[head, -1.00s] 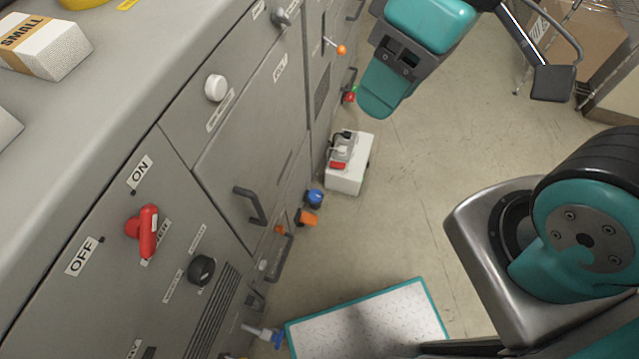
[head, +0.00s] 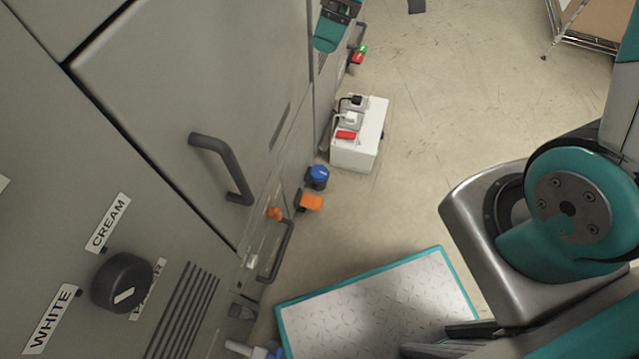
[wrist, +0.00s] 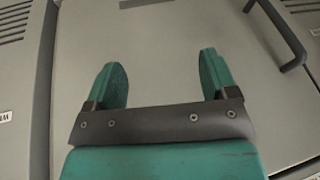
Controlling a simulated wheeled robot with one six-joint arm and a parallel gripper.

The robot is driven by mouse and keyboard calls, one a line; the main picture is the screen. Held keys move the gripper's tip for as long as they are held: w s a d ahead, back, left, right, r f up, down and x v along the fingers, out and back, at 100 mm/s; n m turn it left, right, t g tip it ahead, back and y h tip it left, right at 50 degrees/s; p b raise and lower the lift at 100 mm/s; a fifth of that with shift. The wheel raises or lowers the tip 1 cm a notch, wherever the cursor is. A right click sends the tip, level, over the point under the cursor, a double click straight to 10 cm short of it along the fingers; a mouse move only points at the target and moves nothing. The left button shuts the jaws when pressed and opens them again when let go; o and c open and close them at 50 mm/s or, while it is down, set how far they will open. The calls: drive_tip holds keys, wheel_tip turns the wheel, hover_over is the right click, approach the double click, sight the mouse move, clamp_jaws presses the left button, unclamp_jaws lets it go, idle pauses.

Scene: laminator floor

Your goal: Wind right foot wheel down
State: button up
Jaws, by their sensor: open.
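No part is labelled as the right foot wheel, and I cannot tell which one it is. Low on the machine front in the head view are a blue round knob (head: 317,177), an orange part (head: 310,201) just below it, and a smaller orange knob (head: 274,213). Another blue part with a pale stem (head: 262,351) is cut off at the bottom edge. My gripper (wrist: 162,72) is open and empty in the wrist view, facing a flat grey panel. In the head view only a teal part of it shows at the top, well above the blue knob.
A white box with plugs and a red switch (head: 360,138) stands on the floor beside the machine. A teal-edged plate (head: 385,310) lies in front. Door handles (head: 222,168) (head: 278,250) stick out. Bare floor (head: 450,110) is at right.

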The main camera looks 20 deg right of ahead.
drive_tip(key=w+d+f+n+b, duration=0.15)
drive_tip(key=f+b, duration=0.25)
drive_tip(key=f, duration=0.4)
drive_tip(key=w+d+f+b, duration=0.1)
drive_tip(key=w+f+b, duration=0.25)
drive_tip(key=f, duration=0.45)
drive_tip(key=w+d+f+n+b, duration=0.15)
drive_tip(key=f+b, duration=0.25)
drive_tip(key=f, duration=0.4)
drive_tip(key=n+b, duration=0.3)
drive_tip(key=b, duration=0.9)
approach(320, 171)
drive_tip(key=b+x, duration=0.9)
drive_tip(key=x, duration=0.1)
drive_tip(key=shift+b, duration=0.3)
drive_tip(key=c, duration=0.6)
